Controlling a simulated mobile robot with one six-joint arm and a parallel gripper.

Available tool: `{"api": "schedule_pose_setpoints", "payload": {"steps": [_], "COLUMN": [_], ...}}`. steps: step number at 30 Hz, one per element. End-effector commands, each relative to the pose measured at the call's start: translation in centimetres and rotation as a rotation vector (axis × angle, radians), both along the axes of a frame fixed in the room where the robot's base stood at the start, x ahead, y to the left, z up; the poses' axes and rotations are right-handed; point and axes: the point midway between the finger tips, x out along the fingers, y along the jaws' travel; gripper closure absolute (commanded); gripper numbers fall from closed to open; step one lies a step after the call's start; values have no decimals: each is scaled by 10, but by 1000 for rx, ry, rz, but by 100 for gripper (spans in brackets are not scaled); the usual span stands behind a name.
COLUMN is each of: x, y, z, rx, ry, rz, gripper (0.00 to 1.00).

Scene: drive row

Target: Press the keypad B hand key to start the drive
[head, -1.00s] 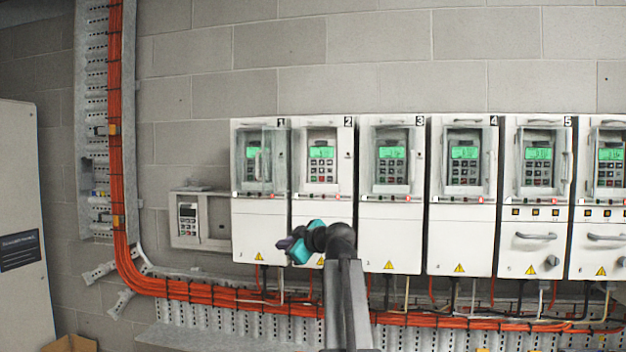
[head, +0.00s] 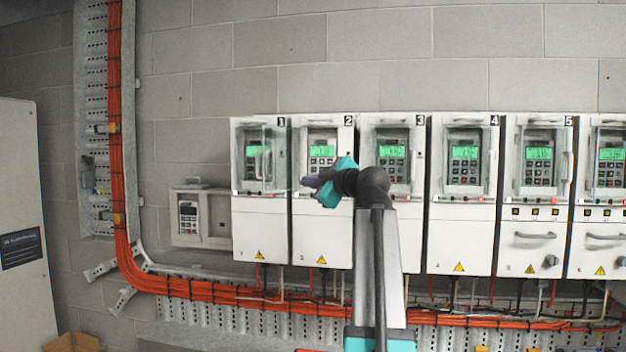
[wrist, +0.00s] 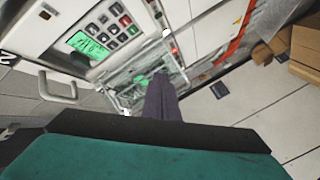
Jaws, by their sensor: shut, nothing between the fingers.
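A row of white drives carries keypads with green displays and small keys. No letter B is readable on any keypad, and I cannot tell which key is the hand key. My gripper (head: 310,182) is shut and empty, pointing left in front of drive 2, just below its keypad (head: 322,153). Its dark purple fingers also show in the wrist view (wrist: 160,98). There, a keypad (wrist: 112,25) with a green display (wrist: 88,45) is at the upper left, apart from the fingertips. Contact with any drive cannot be told in the head view.
Drive 1 (head: 262,225) has a clear cover with a handle. A grey wall box (head: 215,241) with a small keypad (head: 188,217) is left of it. Orange cables (head: 200,291) run below the drives. A grey cabinet (head: 22,290) stands at far left.

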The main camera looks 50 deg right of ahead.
Motion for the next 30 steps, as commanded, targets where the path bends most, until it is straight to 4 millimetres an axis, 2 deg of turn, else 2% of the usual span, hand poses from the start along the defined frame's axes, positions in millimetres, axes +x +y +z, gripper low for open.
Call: {"api": "schedule_pose_setpoints", "payload": {"steps": [8,30], "x": [5,40], "y": [-9,-64], "z": [1,-2], "rx": [1,1], "ry": [0,0], "rz": [0,0], "gripper": [100,100]}}
